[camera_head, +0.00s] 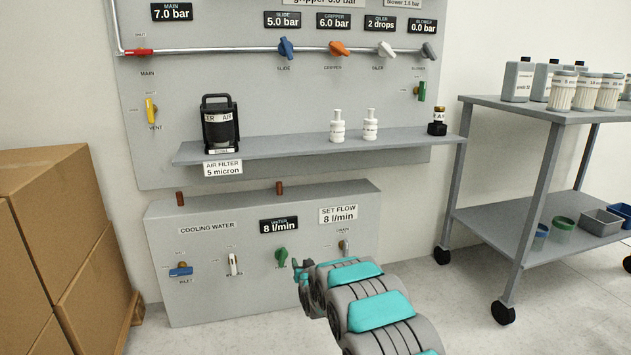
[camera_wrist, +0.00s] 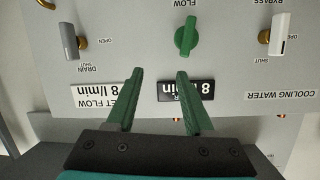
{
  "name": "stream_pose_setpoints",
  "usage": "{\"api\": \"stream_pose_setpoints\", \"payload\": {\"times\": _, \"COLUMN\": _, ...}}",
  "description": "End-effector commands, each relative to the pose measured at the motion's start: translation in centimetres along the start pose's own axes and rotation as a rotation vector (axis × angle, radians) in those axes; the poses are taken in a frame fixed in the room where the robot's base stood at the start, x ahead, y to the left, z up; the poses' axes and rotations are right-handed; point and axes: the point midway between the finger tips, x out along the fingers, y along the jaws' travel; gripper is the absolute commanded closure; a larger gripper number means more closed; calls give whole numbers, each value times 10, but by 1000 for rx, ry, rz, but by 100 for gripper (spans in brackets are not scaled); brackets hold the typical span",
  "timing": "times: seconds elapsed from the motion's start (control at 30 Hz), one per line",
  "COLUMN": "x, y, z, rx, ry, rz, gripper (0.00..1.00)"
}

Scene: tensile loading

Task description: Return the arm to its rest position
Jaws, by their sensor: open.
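My gripper (camera_head: 298,270) is in front of the cooling water panel, at the end of my grey and teal arm, near the green flow valve handle (camera_head: 281,257). In the wrist view my gripper (camera_wrist: 157,75) shows two green fingers, spread apart with nothing between them. The green flow handle (camera_wrist: 186,36) lies beyond the fingertips there, apart from them. The grey drain handle (camera_wrist: 70,40) and the white bypass handle (camera_wrist: 281,34) stand to either side of it.
The cooling water panel (camera_head: 215,290) stands below a grey shelf (camera_head: 275,149) holding an air filter (camera_head: 220,128) and small white bottles. Cardboard boxes (camera_head: 50,240) are at left. A grey cart (camera_head: 560,113) with containers is at right. Floor between panel and cart is clear.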

Motion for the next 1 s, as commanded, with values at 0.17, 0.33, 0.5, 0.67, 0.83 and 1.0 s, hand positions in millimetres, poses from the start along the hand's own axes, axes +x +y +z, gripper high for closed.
{"api": "stream_pose_setpoints", "payload": {"times": 0.17, "x": -45, "y": 22, "z": -35, "rx": -16, "ry": -132, "rz": 54, "gripper": 48}}
{"api": "stream_pose_setpoints", "payload": {"times": 0.33, "x": -96, "y": 42, "z": -54, "rx": -21, "ry": -268, "rz": 103, "gripper": 48}}
{"api": "stream_pose_setpoints", "payload": {"times": 0.5, "x": -157, "y": 57, "z": -70, "rx": -20, "ry": -402, "rz": 145, "gripper": 48}}
{"api": "stream_pose_setpoints", "payload": {"times": 0.67, "x": -223, "y": 69, "z": -76, "rx": -13, "ry": -536, "rz": 180, "gripper": 48}}
{"api": "stream_pose_setpoints", "payload": {"times": 0.83, "x": -298, "y": 76, "z": -81, "rx": -5, "ry": -674, "rz": 209, "gripper": 48}}
{"api": "stream_pose_setpoints", "payload": {"times": 1.0, "x": -379, "y": 78, "z": -80, "rx": 10, "ry": -812, "rz": 231, "gripper": 48}}
